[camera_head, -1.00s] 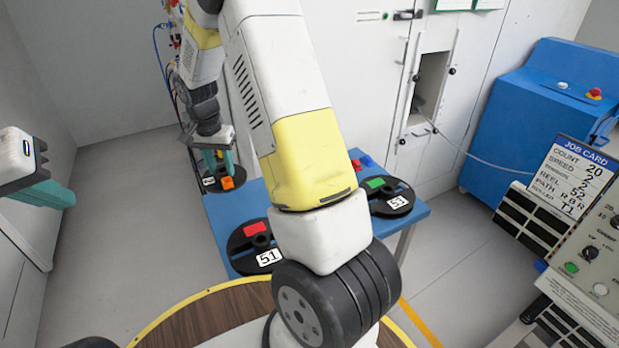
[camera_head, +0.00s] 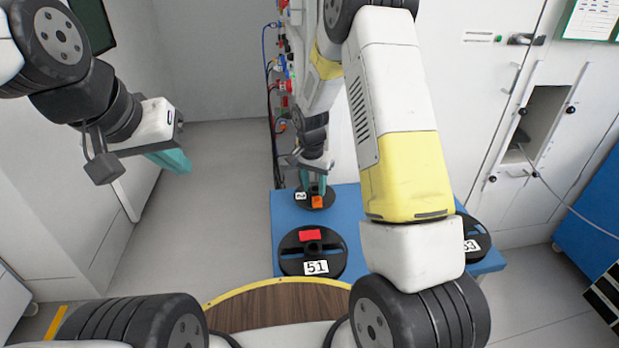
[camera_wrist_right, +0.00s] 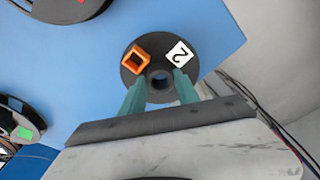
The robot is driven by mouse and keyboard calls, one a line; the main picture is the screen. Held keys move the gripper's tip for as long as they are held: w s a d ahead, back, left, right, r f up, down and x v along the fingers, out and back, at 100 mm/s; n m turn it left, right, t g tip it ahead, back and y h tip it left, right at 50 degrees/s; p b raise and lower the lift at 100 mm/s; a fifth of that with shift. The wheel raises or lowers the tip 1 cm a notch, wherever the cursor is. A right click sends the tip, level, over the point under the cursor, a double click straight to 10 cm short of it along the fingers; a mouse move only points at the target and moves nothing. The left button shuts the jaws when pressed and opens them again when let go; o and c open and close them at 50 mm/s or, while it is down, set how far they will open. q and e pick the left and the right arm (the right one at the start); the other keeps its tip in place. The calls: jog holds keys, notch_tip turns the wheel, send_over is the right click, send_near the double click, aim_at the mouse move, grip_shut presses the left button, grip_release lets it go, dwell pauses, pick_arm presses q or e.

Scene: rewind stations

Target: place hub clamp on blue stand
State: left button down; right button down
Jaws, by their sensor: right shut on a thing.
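A small black disc with a centre hub (camera_wrist_right: 160,82), an orange square ring (camera_wrist_right: 135,60) and a white "2" label is in the right wrist view; I take it as the hub clamp. In the head view it (camera_head: 326,201) is at the far left part of the blue stand (camera_head: 290,213). My right gripper (camera_head: 313,188) points down with its teal fingers on both sides of the hub, shut on it. I cannot tell whether the disc touches the blue top. My left gripper (camera_head: 172,160) is empty, over the floor at left, seen side-on; its opening is unclear.
A black reel marked 51 with a red block (camera_head: 312,252) lies on the stand's near left. A reel marked 53 (camera_head: 475,238) lies at right, partly behind my right arm. Cables and connectors (camera_head: 283,90) hang on the wall behind. A wooden round top (camera_head: 280,305) is in front.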

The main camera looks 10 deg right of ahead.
jog(key=shift+f, duration=1.2)
jog(key=shift+f, duration=0.15)
jog(key=c, duration=0.9)
grip_release()
notch_tip(320, 180, up, 12)
jog(key=s, duration=0.1)
jog(key=s+d+r+n+t+y, duration=0.2)
jog(key=s+r+n, duration=0.1)
jog(key=s+r, duration=1)
jog(key=s+r+n+t+y, duration=0.1)
jog(key=s+r+n+t, duration=0.2)
jog(key=s+r, duration=0.4)
jog(key=s+n, duration=0.1)
jog(key=s, duration=0.5)
jog(key=shift+s+r+n, duration=0.2)
jog(key=shift+s+n, duration=0.05)
jog(key=shift+n, duration=0.05)
